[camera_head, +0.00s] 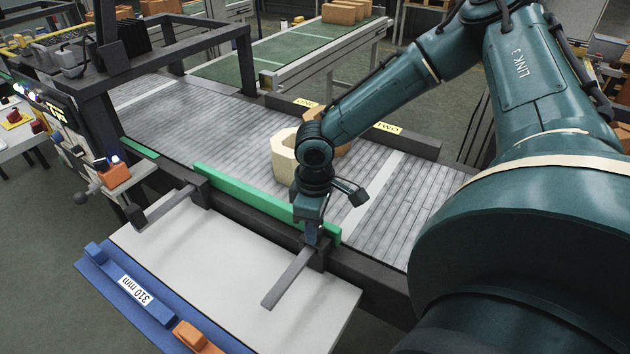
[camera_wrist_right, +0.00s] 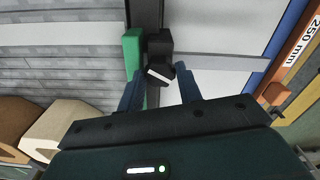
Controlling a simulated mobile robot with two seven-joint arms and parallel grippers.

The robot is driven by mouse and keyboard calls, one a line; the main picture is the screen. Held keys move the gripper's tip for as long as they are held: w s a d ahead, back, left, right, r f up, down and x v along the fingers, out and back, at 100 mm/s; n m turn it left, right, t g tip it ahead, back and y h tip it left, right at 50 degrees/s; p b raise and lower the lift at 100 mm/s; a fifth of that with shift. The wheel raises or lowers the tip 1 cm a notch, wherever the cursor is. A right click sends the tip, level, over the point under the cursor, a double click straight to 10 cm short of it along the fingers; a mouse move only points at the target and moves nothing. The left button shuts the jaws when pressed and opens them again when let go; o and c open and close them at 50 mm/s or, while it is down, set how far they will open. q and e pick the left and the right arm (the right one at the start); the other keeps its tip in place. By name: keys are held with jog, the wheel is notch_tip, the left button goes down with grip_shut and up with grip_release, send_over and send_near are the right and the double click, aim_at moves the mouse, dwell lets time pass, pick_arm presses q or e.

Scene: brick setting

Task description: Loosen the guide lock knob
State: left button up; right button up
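The lock knob (camera_wrist_right: 160,58) is a black block with a pale bar on its near face, seen in the right wrist view beside the end of the green guide rail (camera_wrist_right: 132,50). The green guide rail (camera_head: 255,203) runs along the conveyor's front edge in the head view. My right gripper (camera_head: 312,233) points down over the rail's right bracket and hides the knob there. In the right wrist view my right gripper (camera_wrist_right: 158,77) has its two blue fingers apart, one on each side of the knob. Contact cannot be told. My left gripper is not in view.
A grey rod (camera_head: 288,278) reaches from the bracket over the pale table (camera_head: 200,270). A blue gauge marked 310 mm (camera_head: 110,274) and an orange piece (camera_head: 196,338) lie at its front. A cream block (camera_head: 283,155) sits on the roller conveyor (camera_head: 190,115), behind the rail.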

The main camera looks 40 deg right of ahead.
jog(key=c, duration=0.5)
jog(key=shift+n, duration=0.4)
jog(key=n+b, duration=0.1)
jog(key=n, duration=0.3)
jog(key=shift+n, duration=0.4)
jog(key=n, duration=1.1)
jog(key=shift+n, duration=0.4)
jog(key=n+p, duration=0.1)
jog(key=n, duration=0.4)
jog(key=shift+n, duration=0.3)
